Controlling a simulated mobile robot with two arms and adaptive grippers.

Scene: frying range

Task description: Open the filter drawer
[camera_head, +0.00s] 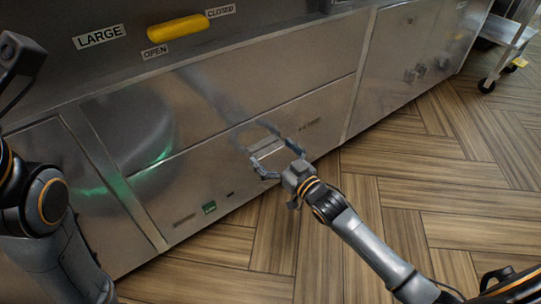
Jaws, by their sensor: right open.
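The filter drawer appears to be the lower steel panel (232,183) of the fryer front, shut flush with the panels around it. It has a recessed handle (266,149) near its middle. My right gripper (261,160) is open at this handle, its two fingers spread and close to the panel. I cannot tell whether the fingertips touch the handle. My left arm shows at the left edge, but its gripper cannot be made out.
A yellow handle (178,28) sits above, between labels OPEN (155,52) and CLOSED (221,11). A label LARGE (101,37) is at its left. A wheeled cart (505,38) stands at the far right. The wooden floor (400,185) before the fryer is clear.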

